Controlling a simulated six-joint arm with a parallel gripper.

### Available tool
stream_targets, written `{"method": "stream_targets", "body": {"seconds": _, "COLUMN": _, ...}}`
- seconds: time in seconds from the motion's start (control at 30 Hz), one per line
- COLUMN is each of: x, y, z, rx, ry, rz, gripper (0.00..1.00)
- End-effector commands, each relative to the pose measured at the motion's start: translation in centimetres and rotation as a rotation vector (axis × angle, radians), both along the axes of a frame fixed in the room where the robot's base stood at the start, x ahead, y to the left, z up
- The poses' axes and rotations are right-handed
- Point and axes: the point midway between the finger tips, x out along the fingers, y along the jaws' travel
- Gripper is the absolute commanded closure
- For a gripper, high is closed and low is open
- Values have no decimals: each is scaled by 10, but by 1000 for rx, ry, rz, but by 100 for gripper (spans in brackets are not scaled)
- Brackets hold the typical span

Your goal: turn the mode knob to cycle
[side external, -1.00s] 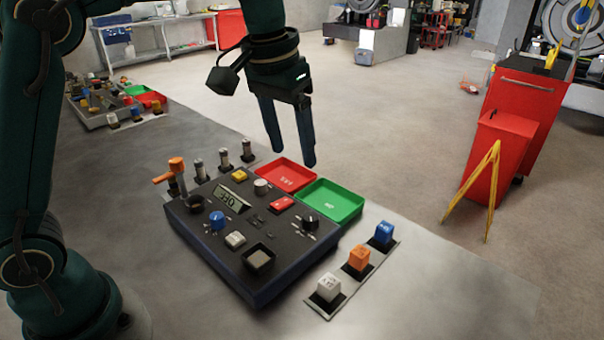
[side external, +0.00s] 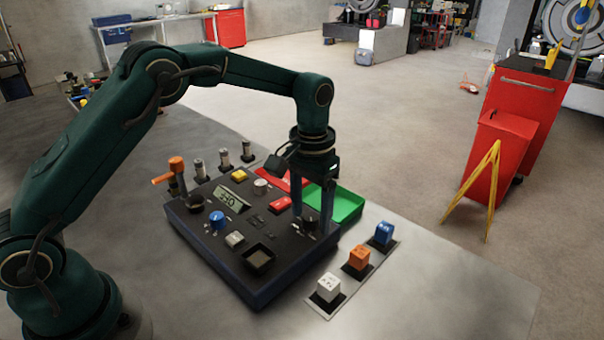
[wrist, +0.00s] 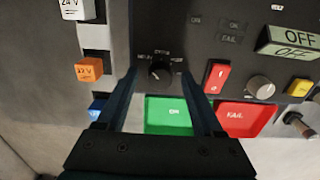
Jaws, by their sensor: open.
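The mode knob is a small black dial (wrist: 160,71) on the dark control panel, with small white labels on its left, top and right. The labels are too small to read surely, and I cannot tell which one the knob points to. In the side view the knob (side external: 309,224) sits near the panel's right corner, partly hidden by my fingers. My gripper (side external: 311,220) is open and points down over it. In the wrist view my gripper's two fingers (wrist: 160,78) stand left and right of the knob, with a gap showing on both sides.
A green tray (side external: 347,205) and a red FAIL tray (wrist: 243,118) lie along the panel's edge, close to my gripper. White (side external: 328,287), orange (side external: 358,257) and blue (side external: 383,233) blocks stand on the right. A red rocker switch (wrist: 217,78) and a grey knob (wrist: 261,87) are nearby.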

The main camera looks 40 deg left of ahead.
Motion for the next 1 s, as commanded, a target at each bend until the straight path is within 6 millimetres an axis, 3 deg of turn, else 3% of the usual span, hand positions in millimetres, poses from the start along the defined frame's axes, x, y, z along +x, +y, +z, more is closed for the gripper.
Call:
{"method": "stream_targets", "body": {"seconds": 0.2, "x": 0, "y": 0, "z": -1, "rx": 0, "ry": 0, "rz": 0, "gripper": 31}}
{"method": "stream_targets", "body": {"seconds": 0.23, "x": 0, "y": 0, "z": -1, "rx": 0, "ry": 0, "rz": 0, "gripper": 35}}
{"method": "stream_targets", "body": {"seconds": 0.4, "x": 0, "y": 0, "z": -1, "rx": 0, "ry": 0, "rz": 0, "gripper": 100}}
{"method": "stream_targets", "body": {"seconds": 0.73, "x": 0, "y": 0, "z": -1, "rx": 0, "ry": 0, "rz": -31, "gripper": 100}}
{"method": "stream_targets", "body": {"seconds": 1.0, "x": 0, "y": 0, "z": 0, "rx": -1, "ry": -1, "rz": -184, "gripper": 100}}
